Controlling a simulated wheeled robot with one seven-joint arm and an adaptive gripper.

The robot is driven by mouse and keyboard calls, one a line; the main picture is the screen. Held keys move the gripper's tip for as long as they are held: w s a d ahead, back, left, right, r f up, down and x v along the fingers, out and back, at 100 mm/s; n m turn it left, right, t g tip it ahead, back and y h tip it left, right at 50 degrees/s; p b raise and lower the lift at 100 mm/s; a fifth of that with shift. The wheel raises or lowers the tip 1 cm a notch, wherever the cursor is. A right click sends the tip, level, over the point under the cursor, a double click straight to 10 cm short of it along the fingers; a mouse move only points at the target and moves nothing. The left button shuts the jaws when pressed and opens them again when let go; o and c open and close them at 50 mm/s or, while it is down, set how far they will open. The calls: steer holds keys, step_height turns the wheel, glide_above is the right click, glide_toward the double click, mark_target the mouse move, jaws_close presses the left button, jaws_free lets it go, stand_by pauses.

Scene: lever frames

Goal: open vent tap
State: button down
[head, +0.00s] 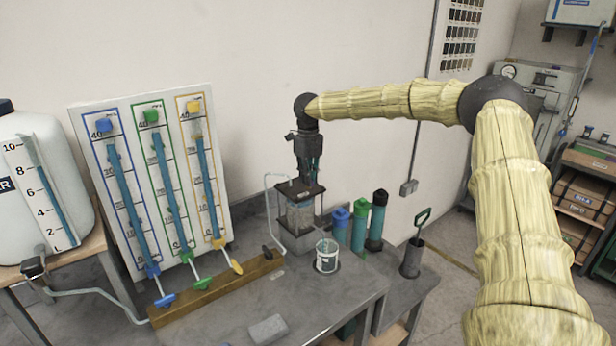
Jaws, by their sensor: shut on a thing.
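My gripper (308,178) points down at the lid of a small clear chamber (299,216) with a dark frame, near the back of the grey table. It is shut on a fitting on that lid. The fitting is mostly hidden by the fingers, and I cannot tell whether it is the vent tap. A wooden manifold (215,290) at the left carries a blue tap (165,300), a green tap (203,284), a yellow tap (236,267) and a small black tap (267,252). No label marks any of them as the vent.
A board of gauge tubes (133,120) stands behind the manifold, with a white tank (30,185) at far left. A beaker (327,256) and several coloured bottles (359,226) stand close right of the chamber. A thin pipe (268,205) runs beside it. A grey block (268,329) lies in front.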

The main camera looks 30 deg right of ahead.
stand_by(0.3)
steer(key=c, duration=1.5)
jaws_free()
steer(key=shift+s+d, duration=0.15)
steer(key=shift+r, duration=0.1)
steer(key=shift+r, duration=0.25)
step_height(320, 180, up, 11)
steer(key=shift+r, duration=0.15)
